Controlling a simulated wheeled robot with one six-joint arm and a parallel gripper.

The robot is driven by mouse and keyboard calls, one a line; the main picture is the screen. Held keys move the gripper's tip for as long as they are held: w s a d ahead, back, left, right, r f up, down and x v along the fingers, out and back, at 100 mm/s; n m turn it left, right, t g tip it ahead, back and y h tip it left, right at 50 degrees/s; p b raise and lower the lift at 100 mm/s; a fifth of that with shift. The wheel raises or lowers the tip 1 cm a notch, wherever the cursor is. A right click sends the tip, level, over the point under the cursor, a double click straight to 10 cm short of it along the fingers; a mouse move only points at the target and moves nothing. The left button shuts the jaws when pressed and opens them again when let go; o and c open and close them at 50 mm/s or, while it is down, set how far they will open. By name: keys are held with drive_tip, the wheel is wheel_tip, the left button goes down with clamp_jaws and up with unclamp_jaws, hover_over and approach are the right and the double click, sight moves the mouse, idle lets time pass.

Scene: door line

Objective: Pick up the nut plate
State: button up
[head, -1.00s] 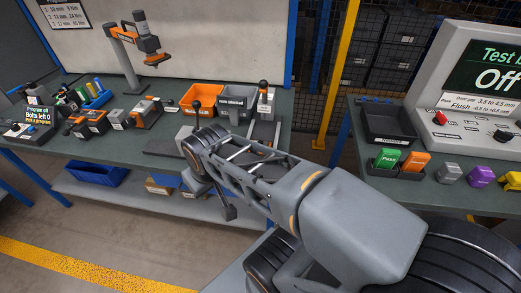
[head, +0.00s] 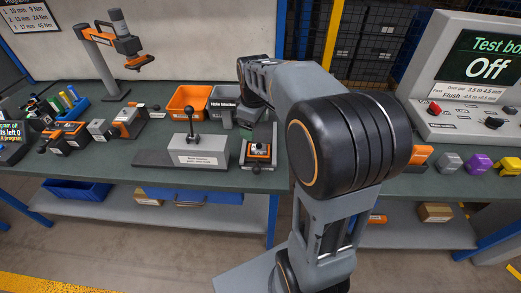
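I cannot pick out a nut plate for certain in this view. An orange bin (head: 188,102) and a grey bin with a dark label (head: 222,108) stand at the back of the left bench. In front of them is a grey block with a black-knobbed lever and a white label (head: 201,160). To its right is a small fixture with an orange and black top (head: 260,150). My arm reaches up and over the bench's right end.
A drill-like tool on a stand (head: 123,45) and several orange-and-grey devices (head: 130,120) stand on the left bench. A blue bin (head: 78,190) is on its lower shelf. The test box (head: 470,80) stands on the right bench. A yellow post (head: 334,40) rises behind.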

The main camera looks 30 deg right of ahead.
drive_tip(key=w+d+f+n+g, duration=0.1)
drive_tip(key=w+d+f+n, duration=0.3)
drive_tip(key=w+d, duration=0.15)
hover_over(259, 144)
drive_tip(key=f, duration=0.7)
drive_tip(key=shift+s+f, duration=0.2)
drive_tip(key=shift+s, duration=0.05)
drive_tip(key=shift+w+f, duration=0.15)
drive_tip(key=shift+f, duration=2.9)
drive_tip(key=c, duration=1.2)
drive_tip(key=shift+r, duration=0.1)
drive_tip(key=shift+c, duration=0.5)
drive_tip(key=shift+r, duration=0.1)
